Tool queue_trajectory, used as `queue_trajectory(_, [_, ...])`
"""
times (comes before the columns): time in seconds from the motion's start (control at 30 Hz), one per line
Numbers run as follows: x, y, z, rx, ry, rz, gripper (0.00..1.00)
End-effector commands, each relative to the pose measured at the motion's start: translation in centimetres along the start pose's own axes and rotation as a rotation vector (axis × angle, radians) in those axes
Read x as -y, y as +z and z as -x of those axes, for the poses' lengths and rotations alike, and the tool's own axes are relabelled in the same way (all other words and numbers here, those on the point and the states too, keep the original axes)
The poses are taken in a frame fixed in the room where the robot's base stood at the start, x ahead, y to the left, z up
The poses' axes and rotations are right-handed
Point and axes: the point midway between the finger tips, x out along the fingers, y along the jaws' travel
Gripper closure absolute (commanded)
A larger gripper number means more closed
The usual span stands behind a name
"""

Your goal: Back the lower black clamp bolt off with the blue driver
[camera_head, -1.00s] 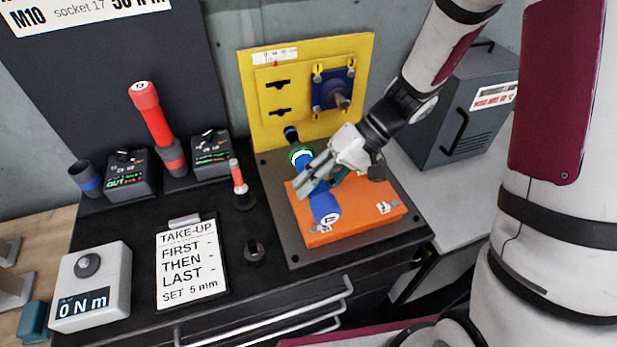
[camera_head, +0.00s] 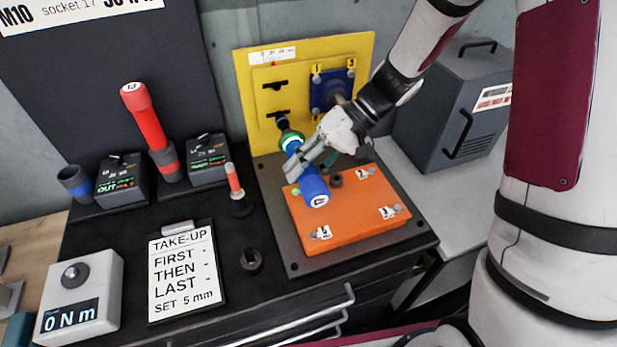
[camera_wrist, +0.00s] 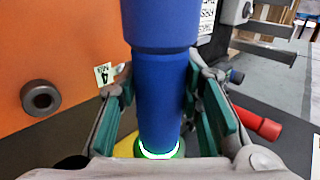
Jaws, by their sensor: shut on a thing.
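The blue driver (camera_head: 315,188) is in my gripper (camera_head: 305,165), whose fingers lie on both sides of its body. In the wrist view the green-padded fingers flank the blue driver (camera_wrist: 163,95). A green-white ring glows near its front. Its dark nose points at the lower black clamp bolt (camera_head: 276,113) on the yellow plate (camera_head: 255,130). The nose tip overlaps the area just below the bolt; I cannot tell whether it is seated. The upper black clamp bolt (camera_head: 273,86) sits above it. The wrist view does not show the lower bolt clearly.
An orange block (camera_head: 350,222) lies below the driver, with little clearance. A blue square mount (camera_head: 330,92) with a shaft is right of the bolts. A red driver (camera_head: 150,125), black chargers and a torque meter (camera_head: 80,290) reading 0 N m stand left. A grey case (camera_head: 455,100) stands right.

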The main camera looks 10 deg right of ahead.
Motion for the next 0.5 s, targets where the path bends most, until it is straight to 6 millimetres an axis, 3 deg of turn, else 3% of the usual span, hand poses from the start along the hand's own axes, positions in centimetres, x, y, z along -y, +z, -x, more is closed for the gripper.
queue_trajectory(0.13, [0.0, -1.16, -0.02, -0.002, -0.001, 0.003, 1.0])
queue_trajectory(0.5, [0.08, -1.0, 0.04, -0.001, -0.001, 0.002, 1.0])
